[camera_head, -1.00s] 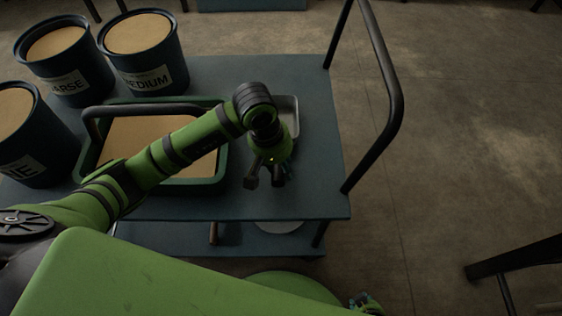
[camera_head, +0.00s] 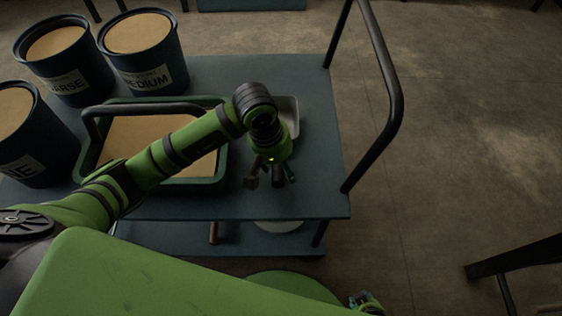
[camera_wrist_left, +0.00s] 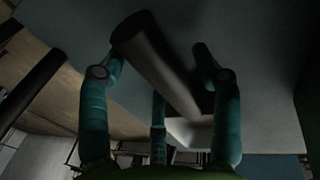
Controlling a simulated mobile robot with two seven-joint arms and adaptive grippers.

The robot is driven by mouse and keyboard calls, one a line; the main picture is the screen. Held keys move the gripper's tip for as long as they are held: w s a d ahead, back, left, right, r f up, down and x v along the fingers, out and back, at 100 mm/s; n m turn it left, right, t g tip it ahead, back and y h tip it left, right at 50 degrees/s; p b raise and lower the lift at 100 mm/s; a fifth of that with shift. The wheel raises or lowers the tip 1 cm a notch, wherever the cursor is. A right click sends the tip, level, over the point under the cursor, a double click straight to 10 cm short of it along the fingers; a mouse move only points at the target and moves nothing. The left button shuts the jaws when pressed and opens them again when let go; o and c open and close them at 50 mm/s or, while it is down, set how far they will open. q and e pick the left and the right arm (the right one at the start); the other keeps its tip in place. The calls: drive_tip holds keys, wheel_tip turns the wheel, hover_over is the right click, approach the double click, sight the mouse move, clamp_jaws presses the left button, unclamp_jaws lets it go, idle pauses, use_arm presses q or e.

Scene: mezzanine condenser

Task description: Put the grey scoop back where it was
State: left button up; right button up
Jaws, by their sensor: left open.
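The grey scoop (camera_head: 291,112) lies on the blue cart top, right of the green-rimmed tray. Its pale bowl shows partly behind my left wrist in the head view. In the left wrist view its dark round handle (camera_wrist_left: 160,65) runs between the fingers, and part of the bowl (camera_wrist_left: 190,133) shows beyond. My left gripper (camera_head: 271,180) points down over the cart top, its fingers spread around the handle. It also shows in the left wrist view (camera_wrist_left: 160,85). A small part of what seems to be my right gripper (camera_head: 366,302) shows at the bottom edge; its fingers cannot be made out.
The green tray (camera_head: 222,172) of tan grain has a dark bar handle and lies under my left arm. Blue buckets labelled MEDIUM (camera_head: 150,78) and COARSE (camera_head: 68,85) and a partly cut-off one (camera_head: 35,165) stand left. A dark rail (camera_head: 385,90) rises at the cart's right end.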

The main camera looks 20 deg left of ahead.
use_arm(q)
drive_tip(key=v, duration=1.2)
